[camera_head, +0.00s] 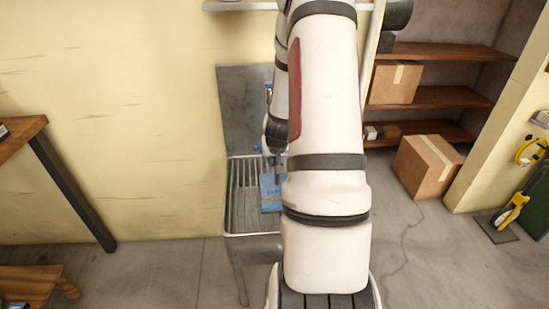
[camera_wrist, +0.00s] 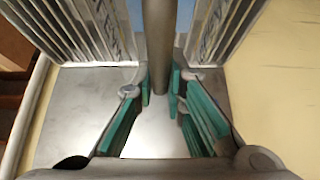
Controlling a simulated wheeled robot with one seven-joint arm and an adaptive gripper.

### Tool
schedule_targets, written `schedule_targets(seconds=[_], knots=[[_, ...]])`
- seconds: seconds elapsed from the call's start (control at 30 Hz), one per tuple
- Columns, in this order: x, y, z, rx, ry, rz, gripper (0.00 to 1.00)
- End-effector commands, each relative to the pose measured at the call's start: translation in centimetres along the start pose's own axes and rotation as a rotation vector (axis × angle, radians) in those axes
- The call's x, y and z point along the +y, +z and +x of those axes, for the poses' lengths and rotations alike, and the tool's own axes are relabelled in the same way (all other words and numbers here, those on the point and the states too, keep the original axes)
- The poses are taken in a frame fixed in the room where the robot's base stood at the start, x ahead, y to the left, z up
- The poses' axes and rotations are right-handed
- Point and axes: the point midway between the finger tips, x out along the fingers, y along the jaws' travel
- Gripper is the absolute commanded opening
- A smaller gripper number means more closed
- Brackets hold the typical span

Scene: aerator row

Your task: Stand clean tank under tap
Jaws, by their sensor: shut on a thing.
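In the head view a blue thing (camera_head: 271,188) with faint marks on its face is on the ribbed metal drainer, partly hidden by my arm; it may be the tank. My gripper (camera_head: 275,160) is just above it, also partly hidden. In the wrist view the teal pads of my gripper (camera_wrist: 160,88) close on the end of a grey bar (camera_wrist: 160,45). Blue patches (camera_wrist: 204,22) show on both sides of this bar. I cannot tell whether the bar belongs to the blue thing. No tap can be made out.
The drainer (camera_head: 240,205) stands against the yellow wall, below a grey metal panel (camera_head: 238,105). A wooden table (camera_head: 22,133) is at the left. Shelves (camera_head: 440,97) and a cardboard box (camera_head: 427,167) are at the right.

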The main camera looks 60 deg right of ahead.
Motion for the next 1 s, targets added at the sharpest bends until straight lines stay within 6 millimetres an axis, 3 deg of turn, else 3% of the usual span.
schedule_targets(seconds=[0.63,0.67,0.73,1.0], knots=[[-0.01,0.46,0.92,0.003,0.0,-0.001,0.0],[-0.01,0.43,0.86,0.004,0.0,-0.001,0.18],[0.0,0.43,0.84,0.003,0.0,-0.001,0.34],[-0.01,0.66,0.9,-0.002,0.0,-0.001,0.35]])
